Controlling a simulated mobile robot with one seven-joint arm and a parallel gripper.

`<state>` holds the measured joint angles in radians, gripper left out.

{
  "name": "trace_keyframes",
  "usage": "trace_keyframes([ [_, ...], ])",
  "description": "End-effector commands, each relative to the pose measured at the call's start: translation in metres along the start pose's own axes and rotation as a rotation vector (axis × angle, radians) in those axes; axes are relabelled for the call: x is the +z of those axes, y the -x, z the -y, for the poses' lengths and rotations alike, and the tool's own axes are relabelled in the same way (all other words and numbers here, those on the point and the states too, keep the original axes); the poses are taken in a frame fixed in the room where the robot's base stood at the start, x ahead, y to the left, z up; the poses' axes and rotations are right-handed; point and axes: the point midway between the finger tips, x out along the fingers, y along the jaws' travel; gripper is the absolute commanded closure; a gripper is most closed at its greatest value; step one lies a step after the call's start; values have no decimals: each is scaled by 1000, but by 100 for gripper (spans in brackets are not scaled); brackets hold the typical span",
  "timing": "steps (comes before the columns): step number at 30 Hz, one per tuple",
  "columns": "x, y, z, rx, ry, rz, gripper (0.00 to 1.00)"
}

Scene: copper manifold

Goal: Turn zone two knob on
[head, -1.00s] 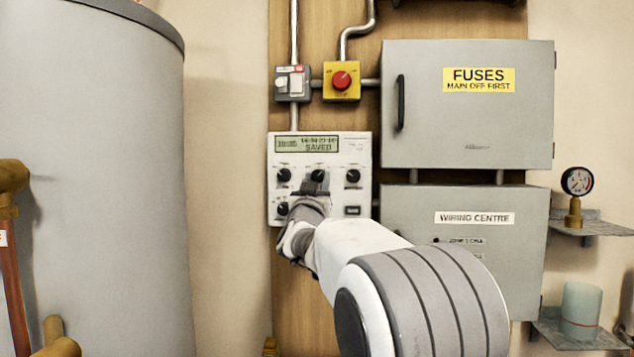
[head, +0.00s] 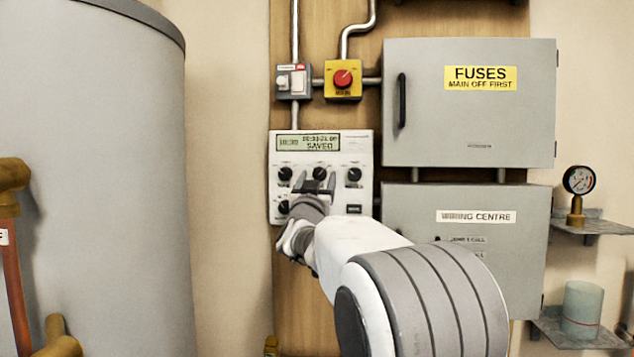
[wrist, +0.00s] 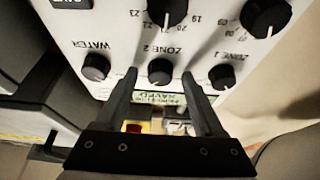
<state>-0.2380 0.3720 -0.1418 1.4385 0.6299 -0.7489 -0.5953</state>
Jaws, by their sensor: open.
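The white controller (head: 362,150) on the wooden board carries a display reading SAVED and a row of three black knobs. The zone two knob (head: 319,173) is the middle one. In the wrist view, the zone two knob (wrist: 160,71) is labelled ZONE 2 and appears between my fingers. My gripper (head: 318,183) is open in front of the controller, one finger to each side of that knob. In the wrist view, my gripper (wrist: 159,80) shows a gap between each finger and the knob. I cannot tell the knob's exact pointer angle.
The zone one knob (wrist: 222,76) and water knob (wrist: 96,66) flank the middle knob closely. Two larger dials (wrist: 167,12) (wrist: 266,16) sit on the controller's lower part. The fuse box (head: 470,120) stands right.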

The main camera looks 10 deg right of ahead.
Motion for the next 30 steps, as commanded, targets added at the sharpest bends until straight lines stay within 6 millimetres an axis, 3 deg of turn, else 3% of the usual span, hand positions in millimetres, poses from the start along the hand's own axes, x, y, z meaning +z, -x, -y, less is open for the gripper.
trace_keyframes([
  [8,0,19,1,-1,-1,1,30],
  [30,-1,151,1,-2,-1,0,30],
])
